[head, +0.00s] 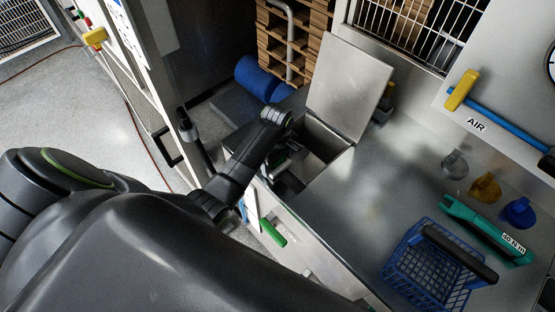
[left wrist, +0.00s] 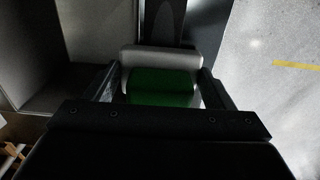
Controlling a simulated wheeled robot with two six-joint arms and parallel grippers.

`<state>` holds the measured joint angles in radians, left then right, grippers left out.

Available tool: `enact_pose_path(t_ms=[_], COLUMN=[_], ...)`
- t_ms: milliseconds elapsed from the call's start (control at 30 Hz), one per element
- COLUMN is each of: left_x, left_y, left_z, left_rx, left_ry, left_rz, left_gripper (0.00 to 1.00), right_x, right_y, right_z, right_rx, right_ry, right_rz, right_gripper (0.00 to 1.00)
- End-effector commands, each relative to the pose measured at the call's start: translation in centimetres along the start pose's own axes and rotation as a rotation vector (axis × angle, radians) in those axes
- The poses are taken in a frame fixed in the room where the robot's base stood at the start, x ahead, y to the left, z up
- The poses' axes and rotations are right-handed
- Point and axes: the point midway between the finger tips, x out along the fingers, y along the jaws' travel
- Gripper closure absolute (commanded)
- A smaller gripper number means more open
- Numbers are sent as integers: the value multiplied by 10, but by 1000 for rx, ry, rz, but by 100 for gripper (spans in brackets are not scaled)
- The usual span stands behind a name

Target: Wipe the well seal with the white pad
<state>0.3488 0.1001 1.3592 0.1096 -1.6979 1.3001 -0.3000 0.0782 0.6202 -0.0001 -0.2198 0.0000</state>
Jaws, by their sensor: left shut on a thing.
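The open well (head: 325,138) is a metal-walled recess in the steel bench, with its flat lid (head: 347,75) raised behind it. My left gripper (head: 287,154) is down at the well's near left side. In the left wrist view its two fingers (left wrist: 160,88) are shut on the green back (left wrist: 160,88) of the white pad (left wrist: 160,58), whose pale part shows beyond the green. A dark strip runs away beyond the pad; I cannot tell whether it is the well seal or whether the pad touches it. My arm hides part of the well's rim. My right gripper is not in view.
A blue wire basket (head: 420,268) and a green tool (head: 487,230) marked 40 N m lie on the bench at right. Three knobs (head: 485,187) stand behind them. A blue air pipe (head: 505,115) with a yellow handle is on the wall. The bench middle is clear.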

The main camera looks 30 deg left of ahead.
Motion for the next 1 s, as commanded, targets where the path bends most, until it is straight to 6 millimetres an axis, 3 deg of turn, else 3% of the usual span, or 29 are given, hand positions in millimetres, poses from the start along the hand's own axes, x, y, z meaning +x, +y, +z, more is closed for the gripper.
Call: enact_pose_path(t_ms=[500, 1000], left_x=[-1, 0], left_y=[0, 0], left_z=[-46, -49], left_rx=[-1, 0], left_ry=[4, 2], left_rz=[-1, 0], left_gripper=[65, 65], right_x=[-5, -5], right_y=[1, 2], right_z=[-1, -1], right_rx=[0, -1], right_ry=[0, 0], right_rz=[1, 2], right_gripper=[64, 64])
